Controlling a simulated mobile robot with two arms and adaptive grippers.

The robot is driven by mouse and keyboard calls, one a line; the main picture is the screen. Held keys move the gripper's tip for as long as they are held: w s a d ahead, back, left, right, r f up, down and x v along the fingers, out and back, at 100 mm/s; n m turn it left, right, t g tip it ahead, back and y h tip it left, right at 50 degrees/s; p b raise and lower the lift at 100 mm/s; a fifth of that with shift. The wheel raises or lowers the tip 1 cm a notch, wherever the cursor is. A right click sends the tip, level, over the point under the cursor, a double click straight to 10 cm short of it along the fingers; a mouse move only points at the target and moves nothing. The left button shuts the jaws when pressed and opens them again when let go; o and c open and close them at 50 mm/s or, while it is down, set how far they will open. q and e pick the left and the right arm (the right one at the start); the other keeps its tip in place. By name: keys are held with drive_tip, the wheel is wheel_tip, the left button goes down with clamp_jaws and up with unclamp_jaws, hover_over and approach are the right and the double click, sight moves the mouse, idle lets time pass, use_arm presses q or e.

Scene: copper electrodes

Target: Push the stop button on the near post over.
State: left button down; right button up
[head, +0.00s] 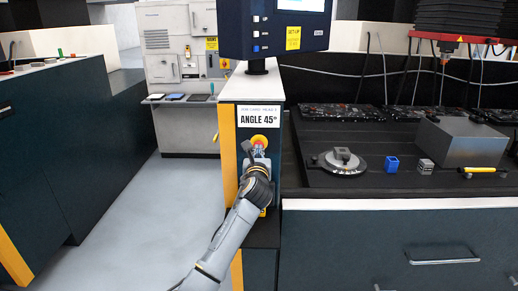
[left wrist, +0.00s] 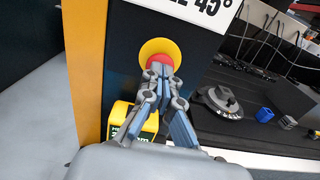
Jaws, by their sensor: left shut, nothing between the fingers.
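The stop button is a red cap on a yellow round plate (head: 259,141), set on the dark front face of the near post (head: 232,180), below the "ANGLE 45°" label (head: 259,119). In the left wrist view the red cap (left wrist: 160,62) shows just beyond my fingertips, with the yellow plate (left wrist: 160,45) around it. My left gripper (left wrist: 160,72) is shut and empty, its tips at the lower part of the cap. They overlap the cap in view; I cannot tell whether they touch it. In the head view my left wrist hides most of the gripper. My right gripper is not in view.
A yellow box (left wrist: 133,122) sits on the post below the button. To the right is a dark bench (head: 400,188) with a round metal fixture (head: 342,161), a blue block (head: 391,164) and a grey box (head: 462,142). A monitor (head: 275,28) stands on the post. Floor at left is clear.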

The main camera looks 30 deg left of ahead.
use_arm(q)
drive_tip(key=shift+w+a, duration=0.1)
drive_tip(key=shift+w, duration=0.1)
drive_tip(key=p+v, duration=0.3)
drive_tip(key=v, duration=0.1)
idle(0.6)
